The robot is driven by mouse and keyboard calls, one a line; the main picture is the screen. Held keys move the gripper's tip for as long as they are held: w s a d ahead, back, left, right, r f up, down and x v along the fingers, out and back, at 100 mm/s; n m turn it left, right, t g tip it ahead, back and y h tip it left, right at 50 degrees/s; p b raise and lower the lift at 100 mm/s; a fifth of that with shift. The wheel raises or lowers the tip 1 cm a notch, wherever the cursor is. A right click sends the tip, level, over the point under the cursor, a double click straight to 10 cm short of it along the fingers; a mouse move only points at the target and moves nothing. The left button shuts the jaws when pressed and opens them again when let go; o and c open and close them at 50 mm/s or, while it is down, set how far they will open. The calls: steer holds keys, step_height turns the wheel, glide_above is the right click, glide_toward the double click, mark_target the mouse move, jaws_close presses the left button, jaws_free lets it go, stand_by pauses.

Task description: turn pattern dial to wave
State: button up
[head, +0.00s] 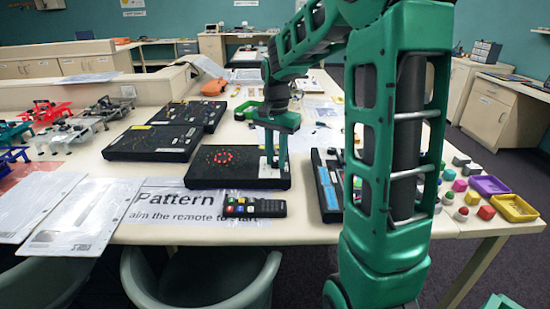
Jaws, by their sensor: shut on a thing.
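My gripper (273,163) points down at the right part of a black panel (200,182) on the table. Its jaws are shut on the pattern dial, which they and my wrist hide. The way the dial points and any "wave" mark cannot be read. A ring of red lights (222,157) glows on the panel, left of my gripper. A white patch shows around the fingertips.
A dark remote (252,207) and a sign reading "Pattern" (160,204) lie in front of the panel. More black panels (152,143) stand behind and left. A black and blue case (326,185), coloured blocks, a purple tray (489,185) and a yellow tray (514,208) are right.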

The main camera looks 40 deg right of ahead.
mark_target(276, 162)
steer(key=shift+m, duration=1)
steer(key=o, duration=1.1)
steer(key=shift+c, duration=0.2)
step_height(276, 162, up, 11)
steer(key=shift+f, duration=0.15)
steer(key=shift+w, duration=0.1)
